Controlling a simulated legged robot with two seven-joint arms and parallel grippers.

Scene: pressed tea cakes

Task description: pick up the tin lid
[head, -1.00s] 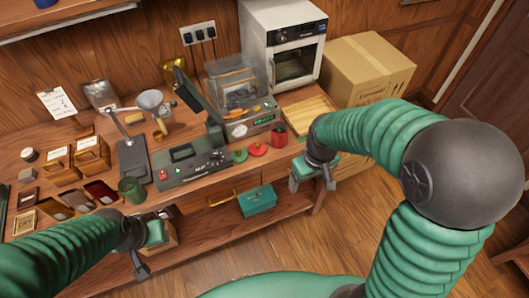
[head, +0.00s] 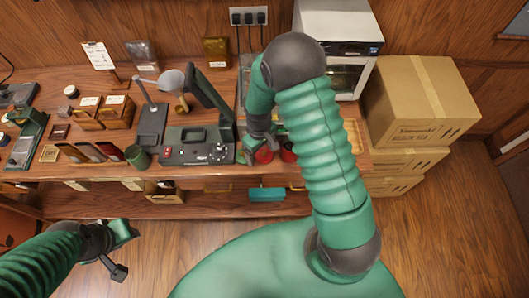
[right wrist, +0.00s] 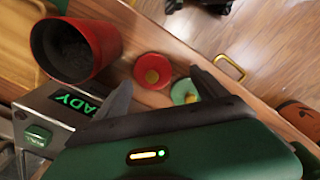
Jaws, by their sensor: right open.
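A red lid with a gold knob (right wrist: 152,70) lies on the bench beside an open red tin (right wrist: 75,50). In the head view the red lid (head: 263,155) and the tin (head: 288,153) show at the bench's front edge. A green lid with a gold centre (right wrist: 185,91) lies close to the red one; my right gripper hides it in the head view. My right gripper (head: 256,148) is open and empty over the lids, its fingers (right wrist: 160,80) apart. Whether it touches either lid, I cannot tell. My left gripper (head: 122,250) is open and empty, low in front of the bench.
A dark device with a display (head: 195,147) stands left of the right gripper. A scale with a green readout (right wrist: 65,105) is close to the tin. Cardboard boxes (head: 420,105) stand right of the bench. A teal box (head: 267,194) is on the lower shelf.

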